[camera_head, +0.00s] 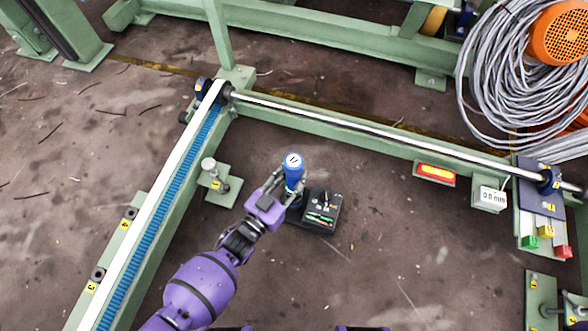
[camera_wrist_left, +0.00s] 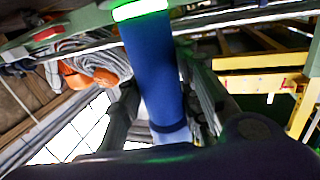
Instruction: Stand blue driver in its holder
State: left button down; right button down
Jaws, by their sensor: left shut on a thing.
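The blue driver (camera_head: 292,166) is roughly upright, its round end with a pale cap facing the head camera. My left gripper (camera_head: 287,189) is shut around its blue handle. In the left wrist view the handle (camera_wrist_left: 152,70) runs between the two fingers (camera_wrist_left: 165,112), with a bright green-lit band at one end. A dark box (camera_head: 330,222) with small green and red items on top sits just right of the gripper, and may belong to the holder. The driver's lower end is hidden, so I cannot tell whether it is inside anything. My right gripper is not in view.
A green frame with a white and blue rail (camera_head: 165,190) runs along the left. A metal rod (camera_head: 370,128) crosses behind. A small green bracket (camera_head: 222,188) stands left of the gripper. The brown floor to the right is largely clear.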

aim_at(290, 189)
pick_arm(q)
notch_tip(290, 189, down, 3)
jog(key=b, duration=0.2)
jog(key=shift+w+r+b, duration=0.15)
jog(key=shift+b, duration=0.25)
jog(key=shift+f+b, duration=0.45)
jog(key=shift+f, duration=0.9)
